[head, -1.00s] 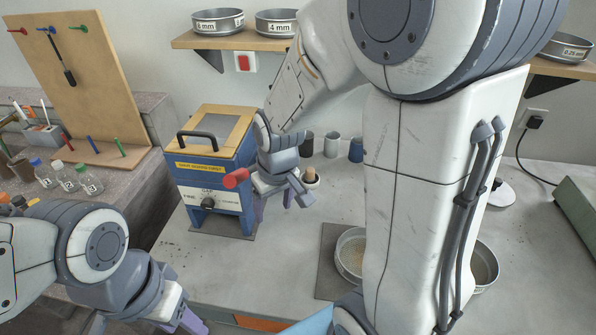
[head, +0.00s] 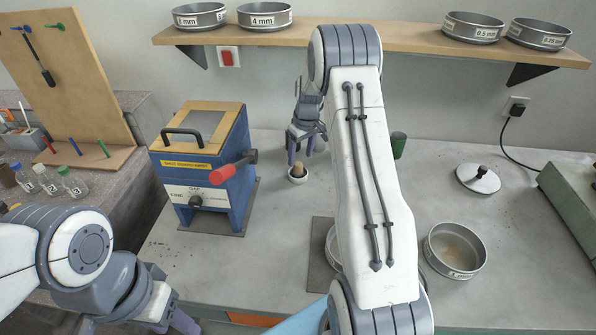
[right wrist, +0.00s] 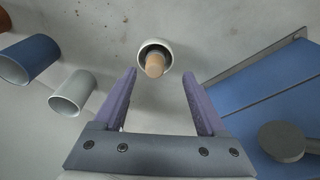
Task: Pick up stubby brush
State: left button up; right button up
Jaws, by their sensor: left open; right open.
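A short tan rounded piece (head: 299,170) stands upright in a small white cup (head: 298,177) on the bench; it may be the stubby brush's handle, and no bristles show. In the right wrist view the tan piece (right wrist: 155,65) and cup (right wrist: 168,47) lie just beyond the fingertips. My right gripper (head: 302,154) is open and empty, close above and behind the cup in the head view. It points toward the cup in the right wrist view (right wrist: 159,76), with no contact visible. My left gripper (head: 172,320) is open at the lower left, far from the cup.
A blue mill (head: 205,185) with a red handle (head: 222,175) stands left of the cup. Blue (right wrist: 30,60) and white (right wrist: 72,93) cups show in the right wrist view. A sieve (head: 454,250) sits right of my right arm. Open bench lies in front of the cup.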

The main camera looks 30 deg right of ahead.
aim_at(298, 164)
jog(key=f, duration=0.1)
jog(key=w+f+p, duration=0.1)
jog(key=f, duration=0.1)
jog(key=w+f, duration=0.1)
jog(key=f, duration=0.1)
jog(key=shift+d+p, duration=0.2)
jog(key=shift+p, duration=0.1)
jog(key=shift+f, duration=0.4)
jog(key=shift+c, duration=0.3)
grip_shut()
